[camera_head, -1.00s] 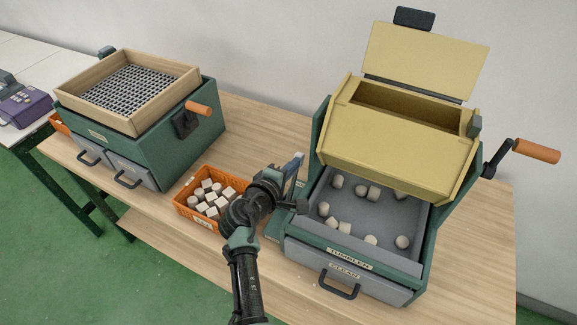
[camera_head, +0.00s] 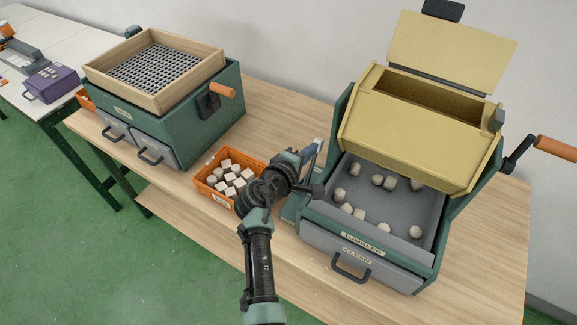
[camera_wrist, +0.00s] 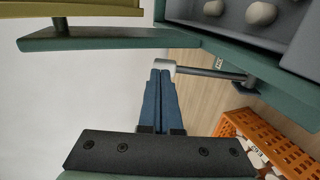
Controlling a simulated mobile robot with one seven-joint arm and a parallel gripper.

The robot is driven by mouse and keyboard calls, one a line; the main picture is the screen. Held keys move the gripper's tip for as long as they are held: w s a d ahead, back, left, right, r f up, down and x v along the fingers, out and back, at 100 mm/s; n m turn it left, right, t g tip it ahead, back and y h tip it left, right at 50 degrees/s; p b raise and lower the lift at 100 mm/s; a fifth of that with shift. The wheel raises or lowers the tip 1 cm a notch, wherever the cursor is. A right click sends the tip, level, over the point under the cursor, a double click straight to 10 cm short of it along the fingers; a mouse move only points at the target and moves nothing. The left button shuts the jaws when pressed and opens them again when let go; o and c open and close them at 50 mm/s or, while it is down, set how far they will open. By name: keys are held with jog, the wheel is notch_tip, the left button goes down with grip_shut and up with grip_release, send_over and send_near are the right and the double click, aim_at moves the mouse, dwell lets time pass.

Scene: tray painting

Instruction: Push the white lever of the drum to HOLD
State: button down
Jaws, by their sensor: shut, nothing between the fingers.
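The yellow drum (camera_head: 405,135) sits in the green tumbler frame (camera_head: 346,103) with its lid up and its mouth open. In the wrist view the white lever end (camera_wrist: 166,65) sits on a dark rod that runs right to a pivot on the green frame. My gripper (camera_wrist: 160,72) is shut and empty, with its blue fingertips right at the white end. I cannot tell whether they touch. A small label (camera_wrist: 219,62) near the rod is unreadable.
An orange basket (camera_head: 207,188) of pale pieces stands left of my gripper; it also shows in the wrist view (camera_wrist: 262,132). The grey tumbler tray (camera_head: 385,217) holds several pale pieces. An orange-handled crank (camera_head: 556,148) sticks out at right. A green sieve box (camera_head: 190,125) stands at left.

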jog(key=r+v, duration=0.1)
jog(key=v, duration=1.1)
jog(key=shift+r, duration=0.1)
